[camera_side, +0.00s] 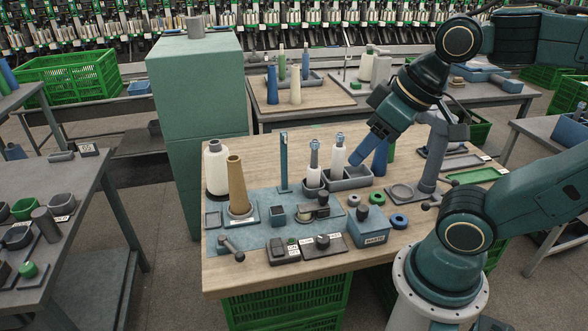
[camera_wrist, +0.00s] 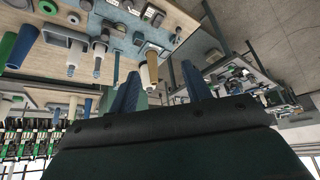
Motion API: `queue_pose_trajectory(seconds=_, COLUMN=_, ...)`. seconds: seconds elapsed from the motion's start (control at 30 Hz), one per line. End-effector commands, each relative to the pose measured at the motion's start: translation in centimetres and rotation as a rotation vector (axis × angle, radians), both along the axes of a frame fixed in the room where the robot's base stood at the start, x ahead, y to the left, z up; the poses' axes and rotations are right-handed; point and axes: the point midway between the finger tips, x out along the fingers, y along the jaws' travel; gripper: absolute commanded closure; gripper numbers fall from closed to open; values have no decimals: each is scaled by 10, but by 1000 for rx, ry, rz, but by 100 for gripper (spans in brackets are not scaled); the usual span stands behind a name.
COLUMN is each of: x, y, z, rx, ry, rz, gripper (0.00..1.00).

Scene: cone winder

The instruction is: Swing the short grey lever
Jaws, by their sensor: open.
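My gripper (camera_side: 364,148) is open and empty, well above and behind the lever, over the right back part of the table near a grey divided bin. In the wrist view my gripper's two blue fingers (camera_wrist: 160,88) are spread apart with nothing between them. I cannot pick out the lever surely in the wrist view.
A tan cone (camera_side: 237,185) stands on the blue mat (camera_side: 262,205), behind the lever. A white bobbin (camera_side: 216,168) is further back. A row of dark switches (camera_side: 308,246) and a blue box (camera_side: 371,227) lie to the right. A thin blue post (camera_side: 284,162) rises mid-table.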

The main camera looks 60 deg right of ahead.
Motion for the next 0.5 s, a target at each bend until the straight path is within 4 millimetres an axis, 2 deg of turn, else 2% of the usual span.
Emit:
queue_pose_trajectory(seconds=0.27, x=13, y=1, z=1, rx=-3, ry=25, rz=5, gripper=52)
queue_pose_trajectory(seconds=0.5, x=47, y=5, z=-1, rx=-13, ry=83, rz=19, gripper=52)
